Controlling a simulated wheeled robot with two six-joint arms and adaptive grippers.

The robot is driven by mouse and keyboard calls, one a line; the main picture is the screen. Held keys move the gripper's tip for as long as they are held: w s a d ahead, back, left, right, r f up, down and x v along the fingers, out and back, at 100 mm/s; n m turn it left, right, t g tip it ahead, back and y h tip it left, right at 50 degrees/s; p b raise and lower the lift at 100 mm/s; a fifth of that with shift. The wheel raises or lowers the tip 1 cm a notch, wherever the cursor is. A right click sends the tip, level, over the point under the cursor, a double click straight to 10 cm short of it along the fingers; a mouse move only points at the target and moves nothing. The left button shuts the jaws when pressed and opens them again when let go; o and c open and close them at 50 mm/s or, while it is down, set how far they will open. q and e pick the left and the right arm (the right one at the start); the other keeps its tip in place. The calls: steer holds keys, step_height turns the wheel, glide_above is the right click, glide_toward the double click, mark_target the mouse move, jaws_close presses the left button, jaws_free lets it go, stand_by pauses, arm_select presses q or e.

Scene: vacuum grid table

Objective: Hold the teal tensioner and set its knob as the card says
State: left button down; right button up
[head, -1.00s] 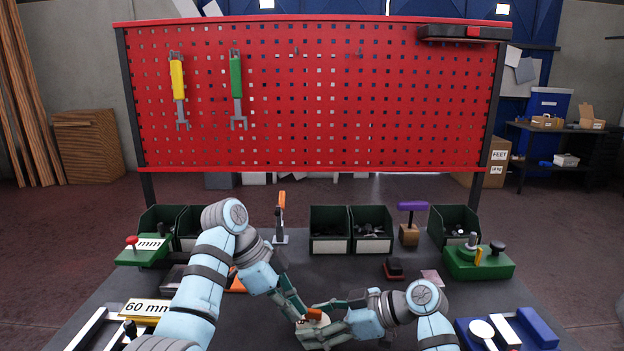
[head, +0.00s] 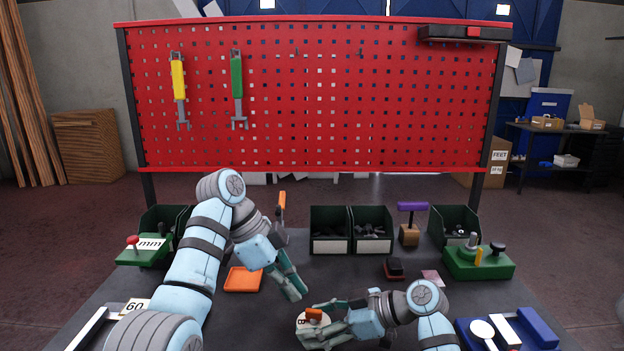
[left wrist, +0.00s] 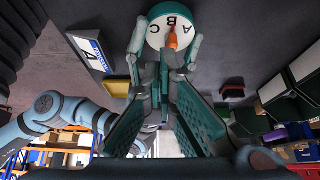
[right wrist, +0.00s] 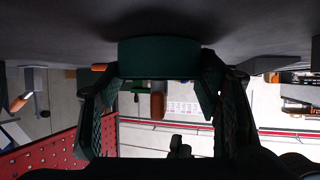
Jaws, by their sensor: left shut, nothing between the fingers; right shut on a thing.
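The teal tensioner has a round white dial (head: 312,328) with an orange knob (head: 314,314) on top, near the front middle of the table. In the left wrist view its dial (left wrist: 168,28) shows A, B and C, with the orange knob (left wrist: 173,42) below the letters. My right gripper (head: 325,322) is shut on the tensioner; its dark teal body (right wrist: 160,57) fills the jaws in the right wrist view. My left gripper (head: 298,292) is shut and empty, just above and behind the tensioner, apart from the knob.
Green bins (head: 330,226), a purple-handled tool (head: 410,218) and a green fixture (head: 478,262) stand behind and right.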

mark_target(305, 317)
arm_select(q)
step_height(305, 317, down, 5)
steer(key=shift+f, duration=0.2)
steer(key=shift+w+d, duration=0.25)
steer(key=shift+d, duration=0.35)
arm_select(e)
steer(key=shift+a, duration=0.1)
stand_by(0.9)
arm_select(q)
steer(key=shift+w+a, duration=0.1)
steer(key=shift+w, duration=0.5)
arm_select(e)
steer(key=shift+c, duration=0.2)
arm_select(q)
steer(key=shift+a, duration=0.4)
step_height(305, 317, up, 6)
